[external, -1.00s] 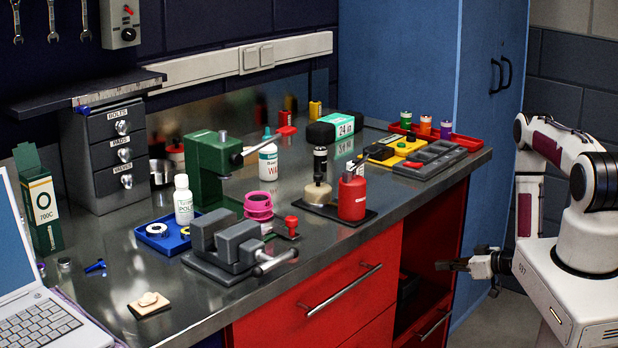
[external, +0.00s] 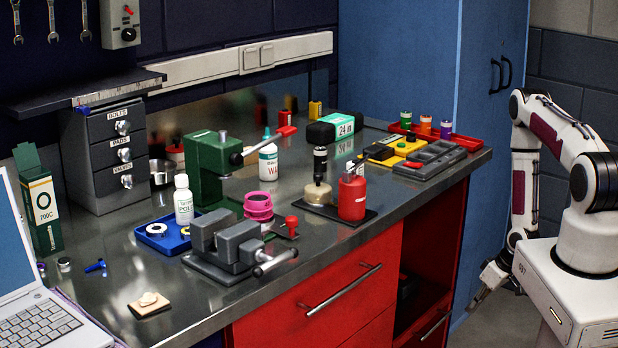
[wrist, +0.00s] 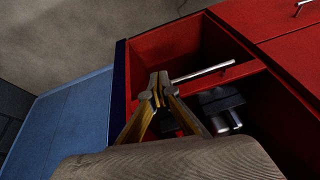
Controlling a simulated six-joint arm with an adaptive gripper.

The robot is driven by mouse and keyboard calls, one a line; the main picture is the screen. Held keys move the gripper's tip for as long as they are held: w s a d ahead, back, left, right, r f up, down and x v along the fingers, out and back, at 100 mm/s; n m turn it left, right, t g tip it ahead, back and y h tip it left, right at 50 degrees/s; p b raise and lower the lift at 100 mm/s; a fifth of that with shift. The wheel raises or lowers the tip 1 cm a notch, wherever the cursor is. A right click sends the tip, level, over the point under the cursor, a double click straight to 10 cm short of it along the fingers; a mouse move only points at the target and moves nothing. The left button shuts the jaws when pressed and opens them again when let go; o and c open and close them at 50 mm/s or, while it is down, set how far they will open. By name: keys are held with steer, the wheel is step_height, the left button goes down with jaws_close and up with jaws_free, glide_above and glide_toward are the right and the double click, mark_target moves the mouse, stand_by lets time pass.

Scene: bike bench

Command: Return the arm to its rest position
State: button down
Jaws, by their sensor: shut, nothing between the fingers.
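My arm stands at the right of the external view, beside the bench. My gripper (external: 476,304) hangs low in front of the blue cabinet, below bench-top height, and points down and to the left. In the wrist view its fingers (wrist: 158,88) meet at the tips, with nothing held between them. It is clear of the bench in the external view.
The red bench cabinet (external: 318,284) has an open compartment and drawer on its right side; the wrist view shows a dark object (wrist: 222,106) in it. The blue cabinet (external: 487,130) stands behind my arm. Vise (external: 232,244), bottles and trays crowd the bench top.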

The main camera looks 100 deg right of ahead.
steer(key=w+a+r+n+g+y, duration=0.1)
steer(key=w+a+r+g, duration=0.15)
steer(key=r, duration=0.85)
steer(key=w+a+r+g+y, duration=0.1)
steer(key=w+a+r, duration=0.3)
steer(key=r, duration=0.7)
steer(key=w+a+r+n+g+y, duration=0.1)
steer(key=w+a+r+g, duration=0.15)
steer(key=r, duration=0.85)
steer(key=w+a+r+n+t, duration=0.2)
steer(key=a+r+n+t, duration=0.2)
steer(key=a+r, duration=0.9)
steer(key=w+a+r+n+t, duration=0.3)
steer(key=a+r+n, duration=0.1)
steer(key=a+r, duration=0.9)
steer(key=a, duration=0.3)
steer(key=shift+w+a+r+t, duration=0.2)
steer(key=shift+a+r+t, duration=0.05)
steer(key=shift+a+t, duration=0.15)
